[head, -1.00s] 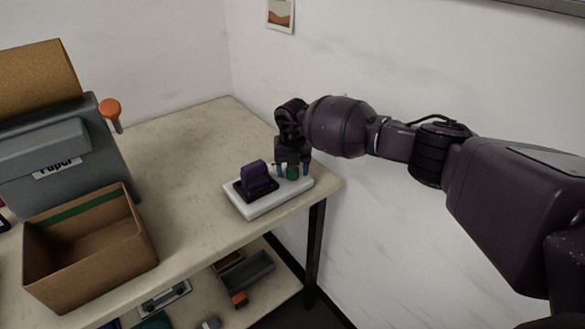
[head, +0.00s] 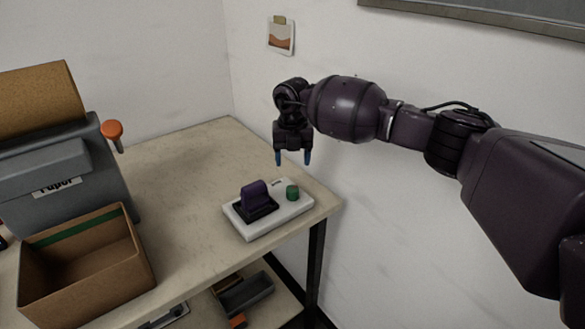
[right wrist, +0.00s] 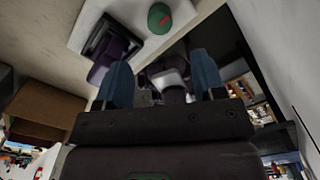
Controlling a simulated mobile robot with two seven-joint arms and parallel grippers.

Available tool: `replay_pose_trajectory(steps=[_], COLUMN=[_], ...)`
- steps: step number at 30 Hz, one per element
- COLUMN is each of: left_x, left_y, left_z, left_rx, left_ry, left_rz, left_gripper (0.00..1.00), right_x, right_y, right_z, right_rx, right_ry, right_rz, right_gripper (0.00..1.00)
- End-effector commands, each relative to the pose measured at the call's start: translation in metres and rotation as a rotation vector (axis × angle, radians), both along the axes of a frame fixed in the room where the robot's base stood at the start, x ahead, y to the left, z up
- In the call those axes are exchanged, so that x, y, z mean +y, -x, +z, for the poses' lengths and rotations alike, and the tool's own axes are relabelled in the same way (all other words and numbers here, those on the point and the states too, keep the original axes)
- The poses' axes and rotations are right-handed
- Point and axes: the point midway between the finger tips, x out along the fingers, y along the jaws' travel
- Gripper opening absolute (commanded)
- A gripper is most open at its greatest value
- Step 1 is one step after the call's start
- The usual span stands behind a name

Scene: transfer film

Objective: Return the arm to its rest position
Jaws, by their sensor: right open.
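My right gripper (head: 292,158) hangs fingers down above the back right part of the table. Its two blue fingertips are apart with nothing between them, and they also show in the right wrist view (right wrist: 165,85). Below it stands a white base (head: 262,228) with a purple switch block (head: 255,194) on a dark mount and a green button (head: 292,193). A clear gap separates the fingertips from the green button. In the right wrist view the green button (right wrist: 159,18) and purple block (right wrist: 110,55) lie beyond the fingers. My left gripper is not in view.
A grey machine (head: 62,165) labelled "Paper" with an orange knob (head: 112,130) stands at the left. An open cardboard box (head: 120,265) sits in front of it. The table (head: 185,180) is bare between machine and white base. A wall (head: 400,210) is close on the right.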

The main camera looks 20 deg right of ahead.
Motion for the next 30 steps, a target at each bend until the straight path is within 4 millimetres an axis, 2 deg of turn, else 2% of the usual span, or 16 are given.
replay_pose_trajectory(steps=[15, 20, 23, 25, 30], left_x=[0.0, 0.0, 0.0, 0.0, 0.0], left_y=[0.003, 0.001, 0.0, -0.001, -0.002], left_z=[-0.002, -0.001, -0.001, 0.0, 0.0], left_rx=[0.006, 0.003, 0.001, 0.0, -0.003], left_ry=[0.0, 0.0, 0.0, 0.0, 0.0], left_rz=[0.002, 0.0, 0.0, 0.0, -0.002], left_gripper=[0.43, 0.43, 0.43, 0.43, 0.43], right_x=[0.0, 0.007, 0.03, 0.058, 0.14], right_y=[0.0, -0.006, -0.014, -0.017, -0.013], right_z=[0.004, 0.004, 0.007, 0.017, 0.075], right_rx=[0.0, -0.042, -0.11, -0.172, -0.353], right_ry=[0.0, -0.037, -0.16, -0.291, -0.672], right_rz=[0.002, 0.07, 0.148, 0.215, 0.338], right_gripper=[0.63, 0.63, 0.63, 0.63, 0.63])
